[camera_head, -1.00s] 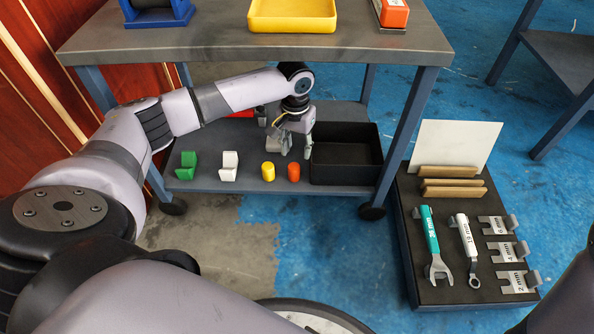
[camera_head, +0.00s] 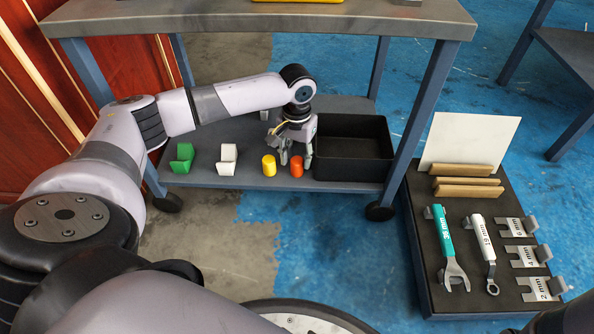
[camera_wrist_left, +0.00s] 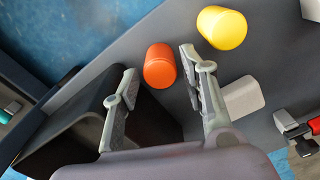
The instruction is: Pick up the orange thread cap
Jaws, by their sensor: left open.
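The orange thread cap (camera_head: 297,166) stands upright near the front edge of the lower shelf (camera_head: 230,181). It also shows in the left wrist view (camera_wrist_left: 160,66), just beyond and between my fingertips. My left gripper (camera_head: 296,158) is open and empty, close behind the cap; in the left wrist view (camera_wrist_left: 158,70) its fingers lie on either side of the cap's near end. I cannot tell whether a finger touches it. My right gripper does not show.
A yellow cap (camera_head: 269,166) stands just left of the orange one. White (camera_head: 227,160) and green (camera_head: 182,158) blocks stand farther left. A black bin (camera_head: 352,148) is close on the right. The table top (camera_head: 255,22) overhangs the shelf.

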